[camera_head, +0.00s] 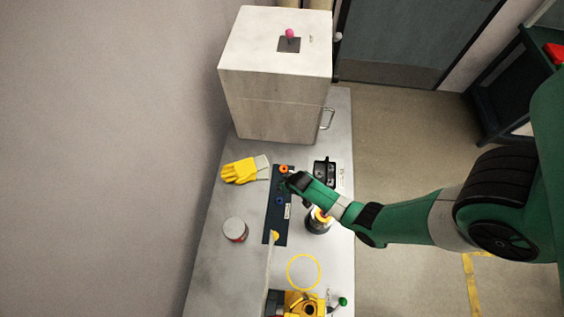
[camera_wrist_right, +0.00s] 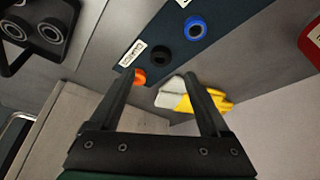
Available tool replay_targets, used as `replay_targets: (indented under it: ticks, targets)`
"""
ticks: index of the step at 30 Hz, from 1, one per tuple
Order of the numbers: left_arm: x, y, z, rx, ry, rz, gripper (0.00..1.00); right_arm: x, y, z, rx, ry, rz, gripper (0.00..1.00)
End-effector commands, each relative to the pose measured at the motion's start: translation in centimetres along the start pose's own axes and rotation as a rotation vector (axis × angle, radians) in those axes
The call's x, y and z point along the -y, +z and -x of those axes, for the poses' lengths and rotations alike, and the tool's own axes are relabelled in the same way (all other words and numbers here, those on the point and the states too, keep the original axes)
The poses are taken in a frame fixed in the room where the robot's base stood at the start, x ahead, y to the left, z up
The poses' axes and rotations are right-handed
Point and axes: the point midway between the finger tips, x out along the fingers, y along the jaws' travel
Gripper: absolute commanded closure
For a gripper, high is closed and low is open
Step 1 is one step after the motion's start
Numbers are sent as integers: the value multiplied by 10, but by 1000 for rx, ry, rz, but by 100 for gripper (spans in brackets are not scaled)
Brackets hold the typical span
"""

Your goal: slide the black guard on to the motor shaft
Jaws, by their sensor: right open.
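The black guard (camera_wrist_right: 163,53) is a small black ring on a dark blue strip (camera_wrist_right: 228,18), between an orange ring (camera_wrist_right: 139,77) and a blue ring (camera_wrist_right: 195,28). In the head view my right gripper covers the spot between the orange ring (camera_head: 284,169) and the blue ring (camera_head: 280,201). My right gripper (camera_wrist_right: 165,78) is open and empty, with its fingers pointing towards the strip near the orange and black rings; I see no contact. It also shows in the head view (camera_head: 289,180). I cannot clearly make out the motor shaft. My left gripper is not in view.
A yellow glove (camera_head: 240,171) lies left of the strip, and a grey-topped can (camera_head: 235,229) stands below it. A black fixture (camera_head: 324,172) and a round unit (camera_head: 318,226) stand to the right. A yellow machine (camera_head: 302,304) is at the front, a large cabinet (camera_head: 275,80) behind.

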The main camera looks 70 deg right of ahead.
Motion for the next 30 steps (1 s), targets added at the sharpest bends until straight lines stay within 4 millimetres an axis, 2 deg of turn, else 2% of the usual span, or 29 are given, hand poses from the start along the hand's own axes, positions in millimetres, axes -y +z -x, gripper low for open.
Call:
replay_targets:
  ticks: [1, 3, 8, 10, 18, 26, 30]
  targets:
    - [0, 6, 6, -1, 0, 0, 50, 0, 1, -12, 0, 1, 0, 20]
    - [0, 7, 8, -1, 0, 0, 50, 0, 0, -19, -1, 0, 0, 20]
    - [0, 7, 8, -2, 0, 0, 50, 0, -1, -21, -2, -1, 0, 20]
    - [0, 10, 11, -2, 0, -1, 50, 0, -1, -27, -1, 0, 0, 20]
    - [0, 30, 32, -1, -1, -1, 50, -1, 0, -71, -1, 0, 0, 20]
    - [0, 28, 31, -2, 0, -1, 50, -1, -2, -71, -3, -1, 0, 20]
    - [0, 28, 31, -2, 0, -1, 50, -1, -2, -71, -3, -1, 0, 43]
